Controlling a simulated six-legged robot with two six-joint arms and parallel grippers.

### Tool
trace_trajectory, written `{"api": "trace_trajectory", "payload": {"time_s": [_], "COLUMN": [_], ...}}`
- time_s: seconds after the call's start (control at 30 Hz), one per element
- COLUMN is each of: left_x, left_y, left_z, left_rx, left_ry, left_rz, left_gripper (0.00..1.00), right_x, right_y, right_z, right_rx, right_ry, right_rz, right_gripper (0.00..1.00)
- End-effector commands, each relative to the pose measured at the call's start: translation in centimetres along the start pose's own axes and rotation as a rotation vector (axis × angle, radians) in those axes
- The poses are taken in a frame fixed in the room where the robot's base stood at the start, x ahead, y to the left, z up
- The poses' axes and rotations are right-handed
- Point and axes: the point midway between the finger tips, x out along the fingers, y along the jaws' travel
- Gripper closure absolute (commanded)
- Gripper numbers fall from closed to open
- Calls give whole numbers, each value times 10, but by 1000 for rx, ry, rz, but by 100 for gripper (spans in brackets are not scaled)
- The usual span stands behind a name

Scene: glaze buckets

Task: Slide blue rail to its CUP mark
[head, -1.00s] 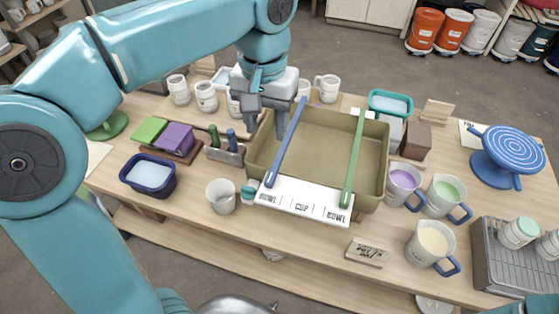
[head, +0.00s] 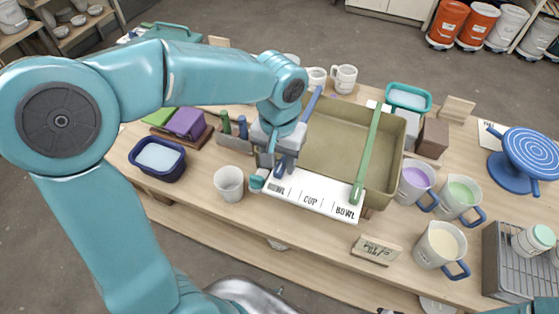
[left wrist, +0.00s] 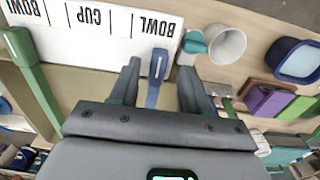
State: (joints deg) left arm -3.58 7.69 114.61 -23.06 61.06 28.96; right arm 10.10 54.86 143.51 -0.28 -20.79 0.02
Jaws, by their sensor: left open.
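The blue rail (head: 313,101) lies across the olive basin (head: 345,135), its near end at the left BOWL mark of the white label strip (head: 330,200). The CUP mark is at the strip's middle, to the rail's right. My left gripper (head: 275,168) is over the rail's near end and hides part of it. In the left wrist view, the open fingers of the gripper (left wrist: 157,85) stand on both sides of the blue rail (left wrist: 154,90), with gaps visible. The green rail (head: 368,155) lies across the basin at the right BOWL mark. My right gripper is not in view.
A white cup (head: 229,183) and a small teal-topped item (head: 257,183) stand close left of the strip. Filled jugs (head: 415,182) stand right of the basin. A wooden sign (head: 376,249) lies in front. The basin between the rails is clear.

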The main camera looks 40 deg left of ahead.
Motion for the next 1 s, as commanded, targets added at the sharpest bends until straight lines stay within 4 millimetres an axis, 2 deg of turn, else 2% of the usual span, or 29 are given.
{"api": "trace_trajectory", "payload": {"time_s": [0.17, 0.43, 0.47, 0.5, 0.6, 0.77, 0.87, 1.0], "left_x": [14, 15, 15, 15, 15, 15, 16, 16], "left_y": [0, 1, 1, 1, 0, 2, 16, 44], "left_z": [-1, -2, -2, -2, -2, -2, -3, -3], "left_rx": [-1, 0, 0, 0, 0, 1, 5, 6], "left_ry": [-1, 0, 0, 0, 0, 1, 2, 4], "left_rz": [0, 1, 1, 1, 0, 1, 2, 2], "left_gripper": [53, 53, 60, 73, 100, 100, 100, 100], "right_x": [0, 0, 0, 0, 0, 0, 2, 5], "right_y": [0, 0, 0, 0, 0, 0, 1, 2], "right_z": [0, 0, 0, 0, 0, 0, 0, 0], "right_rx": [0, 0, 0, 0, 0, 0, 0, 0], "right_ry": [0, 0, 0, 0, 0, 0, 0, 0], "right_rz": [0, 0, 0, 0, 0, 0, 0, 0], "right_gripper": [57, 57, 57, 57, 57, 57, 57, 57]}}
